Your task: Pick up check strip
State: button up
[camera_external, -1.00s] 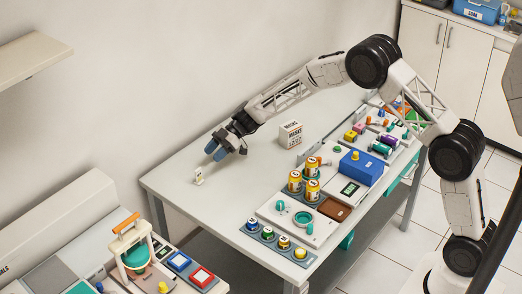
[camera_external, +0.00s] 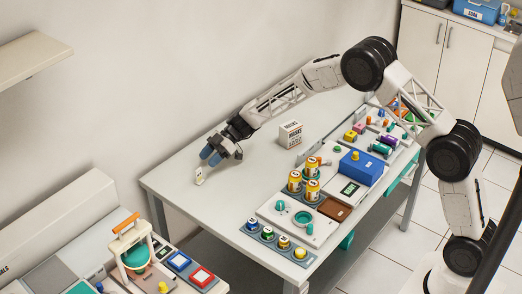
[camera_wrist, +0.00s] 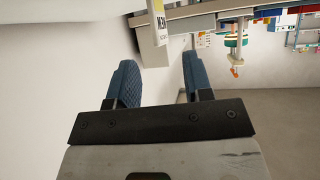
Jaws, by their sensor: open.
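The small white upright piece that looks like the check strip (camera_external: 200,176) stands near the left end of the white table. It has dark print and a touch of yellow, and shows in the wrist view at the top centre (camera_wrist: 158,20). My gripper (camera_external: 214,159) is open, with blue finger pads, just behind and to the right of the strip. In the wrist view, the gap between my fingers (camera_wrist: 159,70) is empty, and the strip lies beyond the fingertips, roughly in line with that gap.
A white printed box (camera_external: 290,134) stands behind on the table (camera_external: 225,190). Orange-labelled jars (camera_external: 312,188), a blue box (camera_external: 361,167) and a row of coloured pots (camera_external: 268,234) fill the right and front. A lower bench with a teal cup (camera_external: 135,257) is at left. Table around the strip is clear.

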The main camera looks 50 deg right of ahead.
aim_at(199, 168)
jog(key=shift+x, duration=2.6)
jog(key=shift+r, duration=0.1)
grip_shut()
